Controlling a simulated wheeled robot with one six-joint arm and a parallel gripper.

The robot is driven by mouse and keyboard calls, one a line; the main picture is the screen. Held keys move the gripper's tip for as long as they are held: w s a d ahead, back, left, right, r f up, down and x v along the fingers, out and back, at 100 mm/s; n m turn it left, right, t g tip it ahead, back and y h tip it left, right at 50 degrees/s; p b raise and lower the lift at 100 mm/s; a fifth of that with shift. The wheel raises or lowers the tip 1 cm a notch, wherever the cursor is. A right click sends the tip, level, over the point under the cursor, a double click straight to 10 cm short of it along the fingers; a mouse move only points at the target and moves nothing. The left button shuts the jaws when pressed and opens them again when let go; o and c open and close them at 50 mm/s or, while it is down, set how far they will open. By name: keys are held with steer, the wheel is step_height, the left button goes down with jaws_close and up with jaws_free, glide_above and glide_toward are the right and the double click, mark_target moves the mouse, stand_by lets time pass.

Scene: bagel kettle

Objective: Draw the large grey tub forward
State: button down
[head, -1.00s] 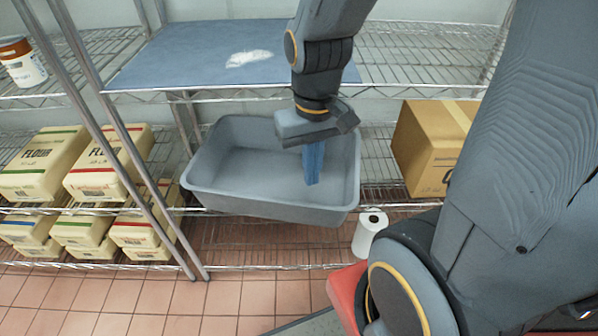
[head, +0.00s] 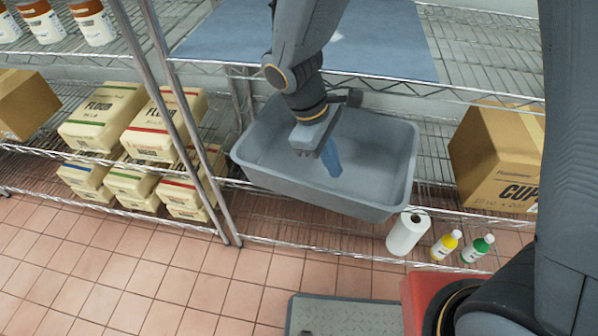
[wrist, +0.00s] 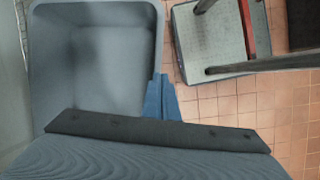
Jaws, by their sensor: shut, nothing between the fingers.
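The large grey tub (head: 392,192) is an open, empty rectangular bin on the middle wire shelf. Its near side hangs out past the shelf's front edge, and it sits slightly askew. The tub (wrist: 95,65) fills the upper left of the wrist view. My gripper (head: 331,165) points down from above, with its blue fingers shut and empty. In the head view the fingers overlap the middle of the tub's near part. In the wrist view they (wrist: 162,98) lie at the tub's near rim. I cannot tell whether they touch the wall.
A blue sheet (head: 300,45) covers part of the shelf above. Flour bags (head: 165,125) sit left, beyond the metal posts. A cardboard box (head: 500,160) stands right. A paper roll (head: 407,233), a yellow bottle (head: 444,245) and a green bottle (head: 477,248) are lower right. Tiled floor is clear at left.

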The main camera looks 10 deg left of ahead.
steer(key=s+a+f+n+t+h+p, duration=0.1)
steer(key=s+a+f+n+t, duration=0.1)
steer(key=a+f+n, duration=0.5)
steer(key=s+a+n+t+h, duration=0.1)
steer(key=s+a+n+t, duration=0.3)
steer(key=a, duration=0.6)
steer(key=g+p, duration=0.1)
steer(key=p, duration=0.1)
glide_toward(304, 182)
steer(key=shift+n, duration=0.4)
steer(key=x, duration=0.6)
steer(key=shift+w+d+f, duration=0.15)
steer(key=shift+w+f, duration=0.05)
steer(key=shift+w, duration=0.1)
steer(key=shift+g, duration=0.3)
